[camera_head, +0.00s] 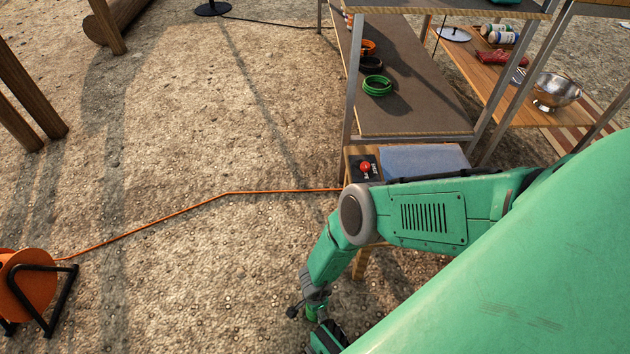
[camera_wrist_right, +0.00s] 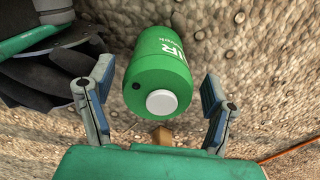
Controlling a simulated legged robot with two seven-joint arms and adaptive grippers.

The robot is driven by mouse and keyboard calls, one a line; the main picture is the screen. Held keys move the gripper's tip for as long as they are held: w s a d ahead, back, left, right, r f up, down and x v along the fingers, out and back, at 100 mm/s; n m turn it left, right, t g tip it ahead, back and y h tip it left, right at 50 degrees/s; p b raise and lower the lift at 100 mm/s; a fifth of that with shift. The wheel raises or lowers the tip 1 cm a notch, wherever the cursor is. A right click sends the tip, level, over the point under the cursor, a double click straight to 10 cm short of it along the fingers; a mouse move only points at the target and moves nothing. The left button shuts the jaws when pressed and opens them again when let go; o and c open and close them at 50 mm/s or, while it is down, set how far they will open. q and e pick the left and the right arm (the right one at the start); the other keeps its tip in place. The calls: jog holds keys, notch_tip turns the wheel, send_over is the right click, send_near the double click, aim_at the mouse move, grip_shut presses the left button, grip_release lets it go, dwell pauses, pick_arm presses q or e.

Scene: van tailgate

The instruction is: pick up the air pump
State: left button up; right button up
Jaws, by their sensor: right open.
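The air pump (camera_wrist_right: 158,72) shows in the right wrist view as a green cylinder with white lettering and a white round cap facing the camera. My right gripper (camera_wrist_right: 157,80) is open, with one finger on each side of the pump. Gaps show between both fingers and the pump, so it is not gripped. In the head view my right arm bends down towards the ground at the bottom middle, and the gripper and pump cannot be clearly told apart there. My left gripper is in neither view.
A metal-framed shelf (camera_head: 416,122) with coiled hoses stands at the upper right. A box with a red switch (camera_head: 366,167) sits at its near end. An orange cable (camera_head: 160,222) runs across the gravel to an orange reel (camera_head: 22,285). The gravel at left is mostly open.

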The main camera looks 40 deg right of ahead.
jog(key=shift+s, duration=0.15)
jog(key=shift+d, duration=0.1)
jog(key=c, duration=1.5)
jog(key=shift+r+p, duration=0.2)
jog(key=shift+p, duration=0.1)
notch_tip(320, 180, up, 37)
jog(key=p, duration=3)
jog(key=shift+r+p, duration=0.15)
jog(key=shift+p, duration=0.2)
